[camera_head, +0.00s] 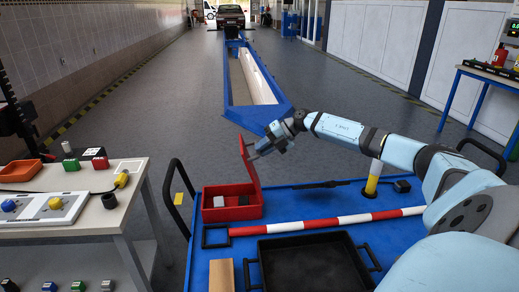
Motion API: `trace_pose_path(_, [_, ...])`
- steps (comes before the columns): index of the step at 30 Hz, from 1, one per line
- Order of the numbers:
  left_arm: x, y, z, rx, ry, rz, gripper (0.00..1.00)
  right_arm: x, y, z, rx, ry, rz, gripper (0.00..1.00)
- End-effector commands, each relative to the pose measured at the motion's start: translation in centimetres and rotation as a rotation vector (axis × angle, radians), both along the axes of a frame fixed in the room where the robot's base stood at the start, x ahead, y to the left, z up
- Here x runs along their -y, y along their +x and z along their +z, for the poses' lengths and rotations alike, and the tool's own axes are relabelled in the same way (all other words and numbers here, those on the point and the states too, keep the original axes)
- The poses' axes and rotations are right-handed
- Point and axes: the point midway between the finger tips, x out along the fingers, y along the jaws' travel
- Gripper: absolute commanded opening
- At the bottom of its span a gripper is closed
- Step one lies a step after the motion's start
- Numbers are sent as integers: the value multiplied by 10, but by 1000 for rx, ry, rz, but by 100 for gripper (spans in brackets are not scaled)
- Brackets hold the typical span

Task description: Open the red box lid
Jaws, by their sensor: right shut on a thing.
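The red box (232,203) sits at the back left of the blue cart top, with a light grey block and dark items inside. Its red lid (249,165) stands raised, roughly upright, along the box's right side. My right gripper (254,155) is at the upper part of the lid and is shut on it. The arm reaches in from the right. My left gripper is not in view.
The blue cart (199,271) also carries a red-and-white striped bar (330,221), a black tray (312,268), a wooden block (221,275) and a yellow-and-white cylinder (373,178). A grey workbench (135,190) stands to the left. A blue-edged pit (252,80) lies behind.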

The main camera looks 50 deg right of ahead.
Motion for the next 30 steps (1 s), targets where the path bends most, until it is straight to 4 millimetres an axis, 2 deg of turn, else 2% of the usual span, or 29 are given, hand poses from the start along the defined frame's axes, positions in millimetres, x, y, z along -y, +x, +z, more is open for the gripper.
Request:
trace_pose_path(9, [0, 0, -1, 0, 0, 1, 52, 0, -2, -5, -8, -3, 4, 0])
trace_pose_path(10, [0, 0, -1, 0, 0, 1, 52, -1, -2, -5, -8, -3, 4, 17])
trace_pose_path(13, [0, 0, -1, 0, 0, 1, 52, -1, -2, -5, -9, -3, 4, 40])
trace_pose_path(23, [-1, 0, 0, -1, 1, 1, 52, 2, -2, -1, -5, -2, 2, 40])
trace_pose_path(30, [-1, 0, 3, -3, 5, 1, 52, 26, -22, 21, -8, -5, -1, 40])
